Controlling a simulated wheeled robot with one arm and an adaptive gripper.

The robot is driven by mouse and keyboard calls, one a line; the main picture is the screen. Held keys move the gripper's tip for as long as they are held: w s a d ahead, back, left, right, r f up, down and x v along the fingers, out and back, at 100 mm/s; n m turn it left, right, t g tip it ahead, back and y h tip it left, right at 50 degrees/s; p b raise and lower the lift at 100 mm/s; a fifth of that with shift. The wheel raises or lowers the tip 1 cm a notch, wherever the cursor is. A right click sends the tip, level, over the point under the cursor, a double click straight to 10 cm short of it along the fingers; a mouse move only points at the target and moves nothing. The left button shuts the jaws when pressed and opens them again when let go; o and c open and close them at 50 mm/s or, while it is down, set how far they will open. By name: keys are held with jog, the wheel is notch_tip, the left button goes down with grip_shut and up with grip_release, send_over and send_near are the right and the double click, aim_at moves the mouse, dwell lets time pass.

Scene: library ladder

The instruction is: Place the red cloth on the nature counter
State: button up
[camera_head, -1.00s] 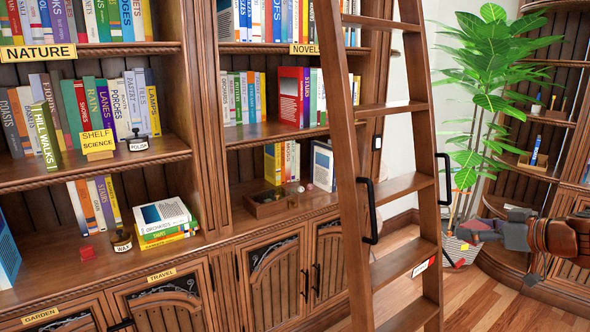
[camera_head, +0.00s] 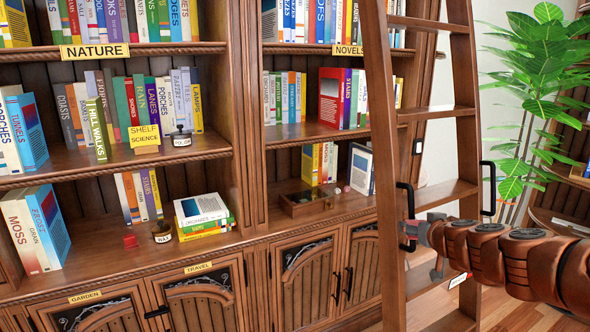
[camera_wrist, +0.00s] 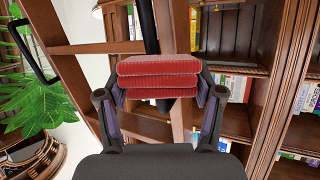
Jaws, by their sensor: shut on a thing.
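The red cloth (camera_wrist: 158,77) is a folded, layered stack between the two fingers of my gripper (camera_wrist: 158,92) in the wrist view. The fingers close on its left and right sides. The nature counter (camera_head: 88,264) is the wooden ledge under the bookcase with the NATURE sign (camera_head: 95,51), far to the left of my gripper. A small red block (camera_head: 130,240) lies on it.
The wooden ladder (camera_head: 385,180) stands between my arm and the left bookcase. The counter also holds a stack of books (camera_head: 203,214), a stamp (camera_head: 162,233) and leaning books (camera_head: 38,230). Bare wood shows along its front. A plant (camera_head: 540,90) stands at right.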

jog(key=s+a+f+m+h, duration=0.1)
jog(key=a+h, duration=0.1)
jog(key=a, duration=0.4)
jog(key=s+a+f+m+h, duration=0.1)
jog(key=a+f+m+h, duration=0.1)
jog(key=a, duration=0.5)
jog(key=shift+s+a+f+m+g, duration=0.2)
jog(key=shift+s+a+m+g, duration=0.05)
jog(key=shift+a+m+g, duration=0.05)
